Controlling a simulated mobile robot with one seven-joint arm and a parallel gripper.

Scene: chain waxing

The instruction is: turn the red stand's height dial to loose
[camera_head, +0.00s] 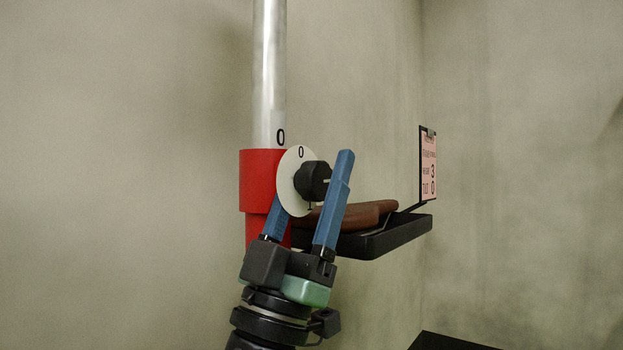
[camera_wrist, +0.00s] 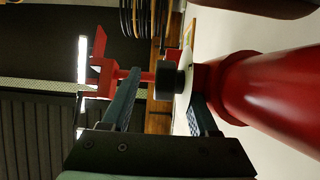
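The red stand (camera_head: 260,178) has a red collar around an upright silver pole (camera_head: 268,70) marked 0. A pale round dial plate (camera_head: 290,165) on its side shows a 0 at the top and a mark like a 1 at the bottom. The black height dial (camera_head: 312,179) has a pale line at its right side. The dial also shows in the wrist view (camera_wrist: 167,80). My gripper (camera_wrist: 163,86) is open, its blue fingers on either side of the dial. Gaps show beside the dial in the wrist view. In the head view the plate hides the left fingertip.
A black tray (camera_head: 400,238) with brown things in it sits behind the right finger. A pink card on a dark board (camera_head: 428,165) stands at its far end. The wrist view shows a red bracket (camera_wrist: 104,75) and dark coils (camera_wrist: 145,18) beyond.

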